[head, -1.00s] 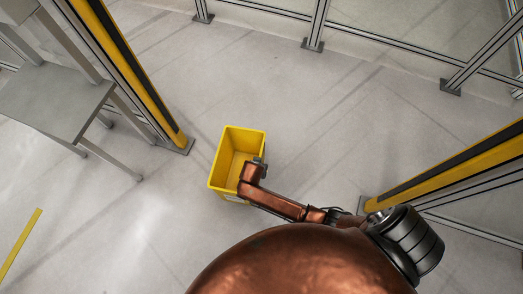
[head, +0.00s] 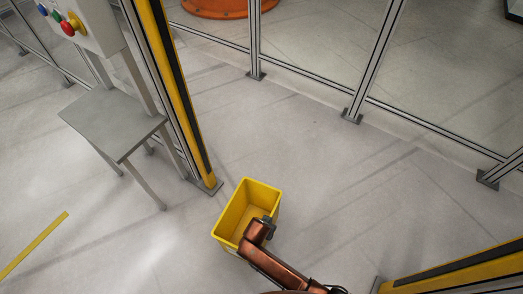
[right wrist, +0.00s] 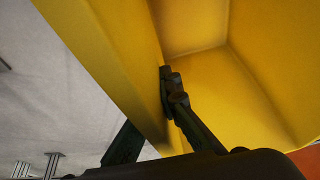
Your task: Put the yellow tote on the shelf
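The yellow tote (head: 230,217) is open-topped and looks empty, at the lower middle of the head view. My right gripper (head: 268,219) is at the tote's right rim. In the right wrist view the gripper (right wrist: 150,118) straddles the tote's wall (right wrist: 112,58), one finger inside and one outside, shut on it. The outer fingertip is hidden behind the wall. I cannot tell whether the tote touches the floor. A grey flat shelf (head: 114,122) on legs stands at the upper left, its top bare. My left gripper is not in view.
A control box (head: 85,25) with coloured buttons is above the grey shelf. A yellow-black post (head: 178,95) stands between the shelf and the tote. Fence frames (head: 300,75) run along the back, and another yellow-black barrier (head: 455,270) is at lower right. Open floor lies around the tote.

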